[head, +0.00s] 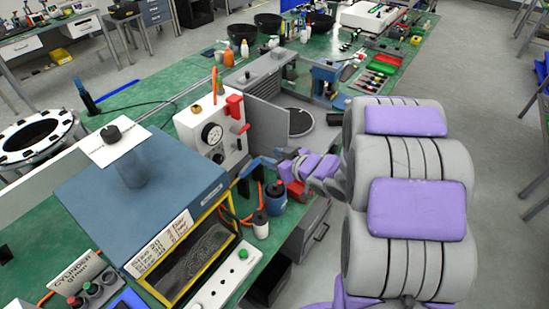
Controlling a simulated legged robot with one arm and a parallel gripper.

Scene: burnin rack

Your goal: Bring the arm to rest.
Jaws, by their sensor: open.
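My arm, grey with purple pads, is bent at the right of the head view. Its thin wrist part reaches left over the edge of the green bench (155,85). I see nothing held between the jaws. Whether the fingers touch anything behind them is hard to tell.
Small bottles (261,224), an orange hose and a white button strip (226,278) crowd the bench below my gripper. A grey panel (267,123) stands behind the wrist. A drawer unit (311,232) is under the bench edge.

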